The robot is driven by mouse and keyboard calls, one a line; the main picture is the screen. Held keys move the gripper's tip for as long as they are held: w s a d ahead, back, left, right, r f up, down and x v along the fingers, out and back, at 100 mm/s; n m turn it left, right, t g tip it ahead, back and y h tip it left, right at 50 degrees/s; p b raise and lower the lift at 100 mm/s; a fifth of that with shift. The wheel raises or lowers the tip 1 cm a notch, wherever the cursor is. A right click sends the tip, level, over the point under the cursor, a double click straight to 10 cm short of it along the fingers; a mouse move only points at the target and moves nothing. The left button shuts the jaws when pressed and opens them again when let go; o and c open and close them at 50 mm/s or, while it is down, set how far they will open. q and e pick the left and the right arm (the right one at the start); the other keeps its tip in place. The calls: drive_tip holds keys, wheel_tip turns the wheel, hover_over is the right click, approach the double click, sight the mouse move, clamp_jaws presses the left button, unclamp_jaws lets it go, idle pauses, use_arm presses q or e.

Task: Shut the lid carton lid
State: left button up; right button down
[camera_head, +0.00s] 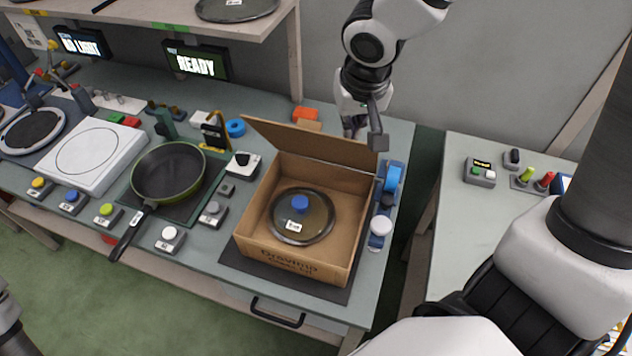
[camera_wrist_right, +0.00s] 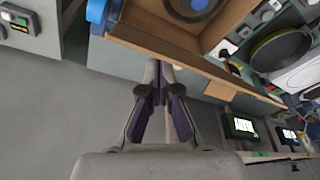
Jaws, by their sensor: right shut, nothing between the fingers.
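The cardboard carton (camera_head: 355,215) stands open on a dark mat at the right end of the bench. A pan lid with a blue knob (camera_head: 301,203) lies inside it. The carton's lid flap (camera_head: 310,144) is raised along the back edge; it also shows in the wrist view (camera_wrist_right: 165,40). My right gripper (camera_head: 378,140) is shut and empty, pointing down at the right end of the flap, behind the carton. In the wrist view the closed fingertips (camera_wrist_right: 157,85) are close to the flap's edge; I cannot tell whether they touch.
A tape dispenser (camera_head: 392,179) and a white-topped button (camera_head: 381,226) stand close along the carton's right side. A green pan (camera_head: 168,172), scale (camera_head: 93,155) and several buttons fill the left. A side table (camera_head: 455,215) stands right, across a gap.

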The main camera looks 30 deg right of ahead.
drive_tip(key=w+p+v, duration=0.1)
drive_tip(key=p+v, duration=0.4)
drive_tip(key=p, duration=0.1)
drive_tip(key=shift+d+r, duration=0.2)
drive_tip(key=shift+r, duration=0.35)
